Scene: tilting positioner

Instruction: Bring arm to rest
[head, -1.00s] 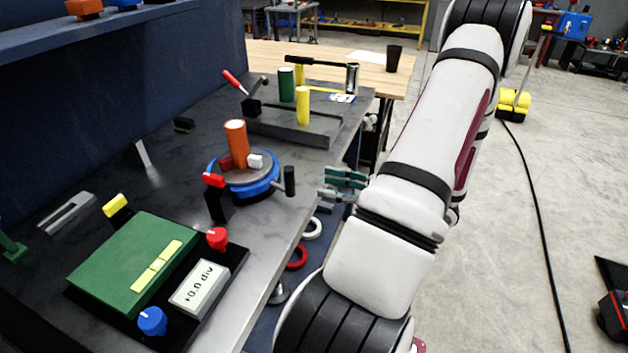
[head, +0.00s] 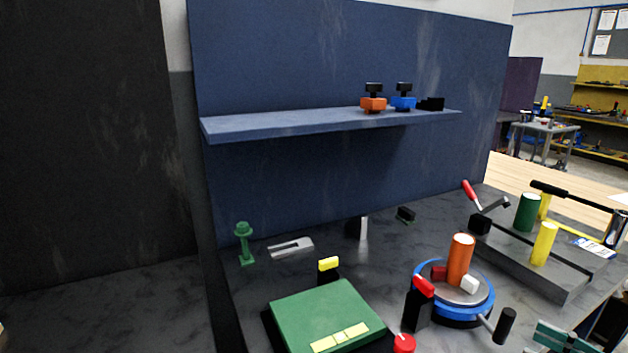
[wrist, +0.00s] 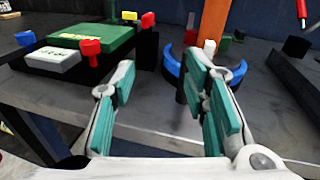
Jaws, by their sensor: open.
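My gripper (wrist: 165,108) is open and empty in the wrist view, its two teal-padded fingers apart in front of the bench's front edge. Only its teal finger pads (head: 562,338) show in the head view, at the bottom right. The tilting positioner (head: 487,296) has a blue round base with an orange cylinder (head: 460,260) upright on it. A black handle (head: 504,325) sticks out at its front right. In the wrist view the blue base (wrist: 172,68) shows behind the fingers, partly hidden by the right finger. Nothing touches the fingers.
A green box (head: 325,312) with yellow strips and a red knob (head: 403,343) stands front centre on the bench. A grey fixture (head: 560,283) with green and yellow cylinders is at right. A blue shelf (head: 300,122) overhangs the back. A green post (head: 244,242) stands at left.

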